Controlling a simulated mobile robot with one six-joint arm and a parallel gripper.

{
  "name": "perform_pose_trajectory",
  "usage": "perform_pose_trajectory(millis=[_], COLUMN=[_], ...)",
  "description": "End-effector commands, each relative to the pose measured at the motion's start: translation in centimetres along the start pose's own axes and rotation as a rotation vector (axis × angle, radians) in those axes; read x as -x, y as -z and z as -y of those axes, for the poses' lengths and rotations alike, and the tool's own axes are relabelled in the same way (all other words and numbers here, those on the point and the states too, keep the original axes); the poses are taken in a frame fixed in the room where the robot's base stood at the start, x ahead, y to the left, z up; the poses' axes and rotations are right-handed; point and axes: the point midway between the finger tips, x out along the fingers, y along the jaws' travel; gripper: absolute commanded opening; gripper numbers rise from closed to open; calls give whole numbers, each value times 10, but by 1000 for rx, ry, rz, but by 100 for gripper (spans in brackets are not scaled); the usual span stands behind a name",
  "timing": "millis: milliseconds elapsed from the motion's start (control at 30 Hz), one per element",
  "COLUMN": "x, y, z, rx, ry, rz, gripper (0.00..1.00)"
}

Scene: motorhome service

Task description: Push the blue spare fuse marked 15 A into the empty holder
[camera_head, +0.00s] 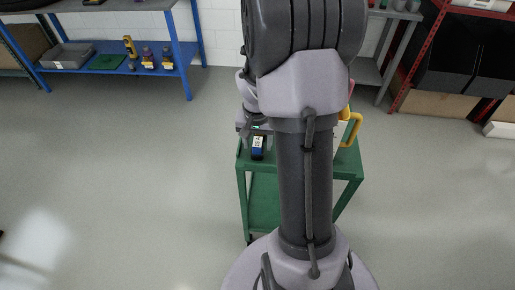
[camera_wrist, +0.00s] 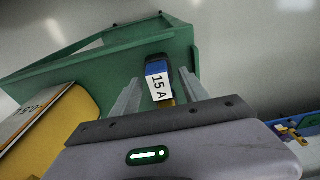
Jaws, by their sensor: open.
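The blue fuse (camera_wrist: 157,71) with a white label reading 15 A is on the green cart in the wrist view. It also shows in the head view as a small dark blue piece (camera_head: 257,153) with a white label near the cart's left edge. My gripper (camera_wrist: 159,78) is open, with a finger on each side of the fuse and gaps between; whether the fingers are level with it I cannot tell. In the head view my gripper (camera_head: 256,126) is just behind the fuse, partly hidden by my arm. I cannot make out the empty holder in either view.
The green cart (camera_head: 257,191) stands partly behind my arm. A yellow piece with a pale, marked face (camera_wrist: 70,112) is left of my gripper; a yellow handle (camera_head: 352,129) shows at the cart's right. A blue shelf (camera_head: 107,60) is at back left. Floor around is clear.

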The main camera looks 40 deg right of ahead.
Motion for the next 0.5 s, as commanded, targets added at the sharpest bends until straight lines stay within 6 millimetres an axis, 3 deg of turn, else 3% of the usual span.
perform_pose_trajectory(millis=[33,300,500], x=[1,1,1], y=[0,0,0], z=[0,0,0], rx=[0,0,0], ry=[0,0,0], rz=[0,0,0], gripper=[53,0,0])
